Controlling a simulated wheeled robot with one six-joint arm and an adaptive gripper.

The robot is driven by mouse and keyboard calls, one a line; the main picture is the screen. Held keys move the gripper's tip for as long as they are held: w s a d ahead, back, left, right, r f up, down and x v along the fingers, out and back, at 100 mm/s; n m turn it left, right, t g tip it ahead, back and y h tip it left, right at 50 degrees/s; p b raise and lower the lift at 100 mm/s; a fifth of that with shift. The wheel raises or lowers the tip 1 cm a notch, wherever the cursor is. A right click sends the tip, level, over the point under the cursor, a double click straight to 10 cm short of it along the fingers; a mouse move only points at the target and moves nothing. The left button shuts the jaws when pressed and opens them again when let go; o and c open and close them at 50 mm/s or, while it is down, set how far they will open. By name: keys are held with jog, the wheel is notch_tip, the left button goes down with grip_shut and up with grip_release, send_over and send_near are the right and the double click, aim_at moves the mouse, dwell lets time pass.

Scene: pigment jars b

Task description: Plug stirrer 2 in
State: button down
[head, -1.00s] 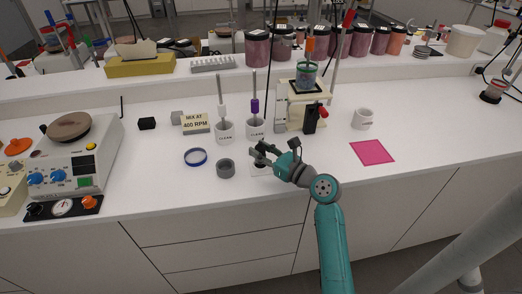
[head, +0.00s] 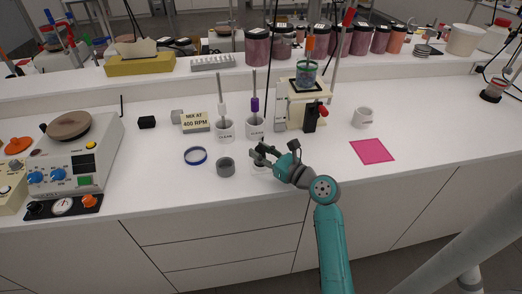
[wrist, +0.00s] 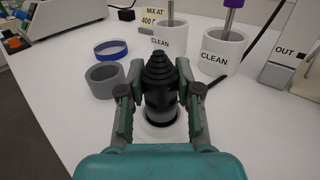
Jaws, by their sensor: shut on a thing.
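My gripper (head: 259,154) is shut on a black stepped plug (wrist: 160,88), which stands upright between the two fingers in the wrist view. Below the plug is a pale round piece (wrist: 162,132) on the bench; whether the plug touches it, I cannot tell. In the head view the plug is small and mostly hidden by my gripper. A stirrer-like unit (head: 75,157) with blue knobs and a round brown top stands at the left. A stand unit (head: 296,113) with a red-tipped black part is behind my gripper. No number marks stirrer 2 legibly.
Two white cups marked CLEAN, one left (head: 224,131) and one right (head: 256,128), stand behind my gripper. A grey ring (head: 225,168) and a blue ring (head: 195,156) lie to its left. A white mug (head: 362,118) and pink mat (head: 372,151) are right.

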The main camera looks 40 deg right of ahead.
jog(key=shift+f, duration=0.75)
jog(key=c, duration=0.7)
grip_release()
jog(key=s, duration=0.8)
jog(key=s+d, duration=0.1)
jog(key=s, duration=0.3)
